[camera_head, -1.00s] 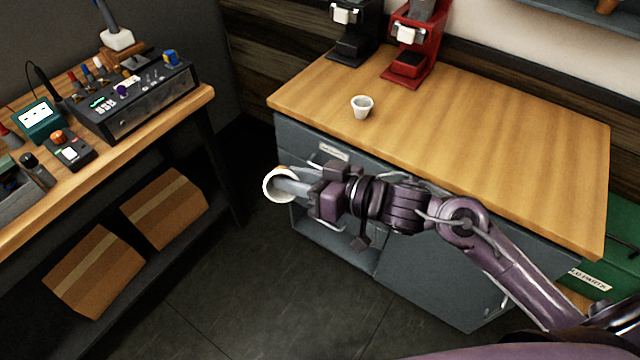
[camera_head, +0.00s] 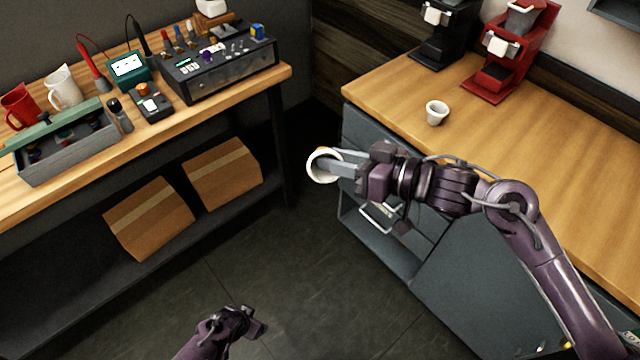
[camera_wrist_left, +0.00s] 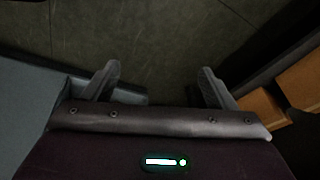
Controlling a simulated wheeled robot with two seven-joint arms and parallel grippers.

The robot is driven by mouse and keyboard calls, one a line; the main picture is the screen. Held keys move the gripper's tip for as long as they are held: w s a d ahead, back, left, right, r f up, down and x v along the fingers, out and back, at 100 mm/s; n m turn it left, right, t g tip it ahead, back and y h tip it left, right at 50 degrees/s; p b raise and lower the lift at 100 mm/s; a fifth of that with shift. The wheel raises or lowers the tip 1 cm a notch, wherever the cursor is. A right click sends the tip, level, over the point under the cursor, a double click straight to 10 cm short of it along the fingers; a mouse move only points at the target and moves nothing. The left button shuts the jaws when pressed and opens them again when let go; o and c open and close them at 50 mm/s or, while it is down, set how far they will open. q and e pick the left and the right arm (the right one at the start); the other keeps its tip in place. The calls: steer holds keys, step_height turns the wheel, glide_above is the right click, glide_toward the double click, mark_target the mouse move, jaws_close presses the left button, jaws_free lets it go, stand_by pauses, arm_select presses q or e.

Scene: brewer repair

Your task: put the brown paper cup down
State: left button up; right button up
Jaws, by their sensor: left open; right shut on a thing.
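The brown paper cup (camera_head: 317,168) is in my right gripper (camera_head: 340,164) in the head view. Its pale round rim faces the camera, and only a little of its brown side shows. My right gripper is shut on it and holds it in the air, over the floor between workbench and counter. My left gripper (camera_head: 250,324) is low at the bottom of the head view, away from the cup. In the left wrist view its two fingers (camera_wrist_left: 158,85) are spread, with nothing between them.
A wooden counter (camera_head: 540,150) on the right bears a small white cup (camera_head: 437,113), a red brewer (camera_head: 508,50) and a black brewer (camera_head: 447,35). Its middle is clear. The left workbench (camera_head: 200,125) holds a toolbox (camera_head: 75,155), mugs and devices. Cardboard boxes (camera_head: 150,218) sit below.

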arm_select(q)
steer(key=w+d+r+m+t, duration=0.2)
steer(key=w+d+r+m, duration=0.15)
steer(key=w+r, duration=0.9)
steer(key=w+d+r+m+t, duration=0.15)
steer(key=w+d+r, duration=0.25)
steer(key=w+r, duration=0.85)
steer(key=s+d+r+m+t, duration=0.1)
steer(key=d+r+m, duration=0.1)
steer(key=r, duration=0.8)
steer(key=s+d+r+m+t, duration=0.1)
steer(key=d+r+m+t, duration=0.15)
steer(key=r, duration=0.75)
steer(key=s+d+r+m+t, duration=0.1)
steer(key=s+d+r+m, duration=0.15)
steer(key=r, duration=0.75)
steer(key=s+d+r+m, duration=0.3)
steer(key=s+m, duration=0.2)
steer(key=s, duration=0.3)
steer(key=s+d+r+m, duration=0.3)
steer(key=s+m, duration=0.2)
steer(key=s, duration=0.3)
steer(key=x, duration=1.1)
steer(key=shift+w+f, duration=0.1)
steer(key=shift+w, duration=0.15)
